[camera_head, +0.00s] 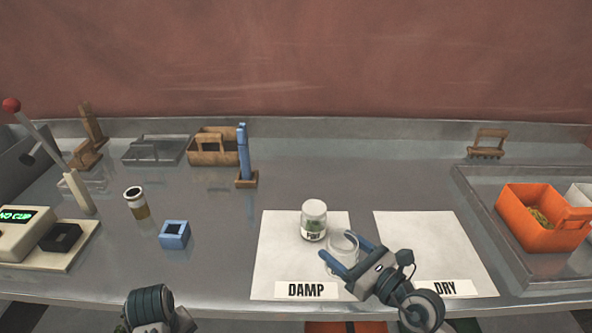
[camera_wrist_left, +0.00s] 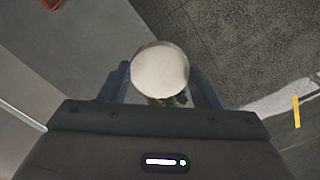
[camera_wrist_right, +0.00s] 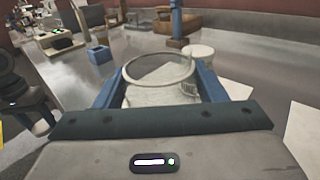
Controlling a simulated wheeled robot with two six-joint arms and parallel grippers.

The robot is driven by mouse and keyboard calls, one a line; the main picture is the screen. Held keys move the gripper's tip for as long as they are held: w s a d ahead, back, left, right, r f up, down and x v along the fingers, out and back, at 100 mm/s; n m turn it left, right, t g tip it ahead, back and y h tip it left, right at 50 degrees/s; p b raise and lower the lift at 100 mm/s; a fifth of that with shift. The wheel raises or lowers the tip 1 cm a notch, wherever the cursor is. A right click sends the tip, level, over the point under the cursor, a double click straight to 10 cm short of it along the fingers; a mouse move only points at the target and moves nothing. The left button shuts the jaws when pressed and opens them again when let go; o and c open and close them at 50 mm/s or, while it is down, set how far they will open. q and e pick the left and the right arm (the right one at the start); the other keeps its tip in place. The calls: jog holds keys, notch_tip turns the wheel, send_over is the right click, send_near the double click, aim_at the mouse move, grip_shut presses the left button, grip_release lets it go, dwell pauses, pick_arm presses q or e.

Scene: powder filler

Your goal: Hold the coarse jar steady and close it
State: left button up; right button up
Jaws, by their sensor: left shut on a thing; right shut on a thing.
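My right gripper (camera_head: 352,258) is shut around a clear, open-topped jar (camera_head: 342,240) at the right edge of the DAMP sheet (camera_head: 275,255). In the right wrist view the jar's round open rim (camera_wrist_right: 160,56) shows between the fingers; no label can be read. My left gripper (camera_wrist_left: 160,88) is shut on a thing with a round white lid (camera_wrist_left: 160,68). Green bits (camera_wrist_left: 168,101) show just below this lid, and I cannot read a label. The floor lies behind it. A white-lidded jar (camera_head: 314,222) marked FINE, with green contents, stands upright on the DAMP sheet.
The DRY sheet (camera_head: 428,235) is bare apart from my right arm. An orange bin (camera_head: 530,228) stands in the right tray (camera_head: 475,185).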

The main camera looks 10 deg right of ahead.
jog(key=shift+a, duration=0.1)
jog(key=w+a+f+n+g+y, duration=0.2)
jog(key=a+n+g+y, duration=0.6)
jog(key=a, duration=0.7)
jog(key=shift+w+f+g, duration=0.2)
jog(key=shift+g, duration=0.5)
jog(key=shift+d, duration=0.1)
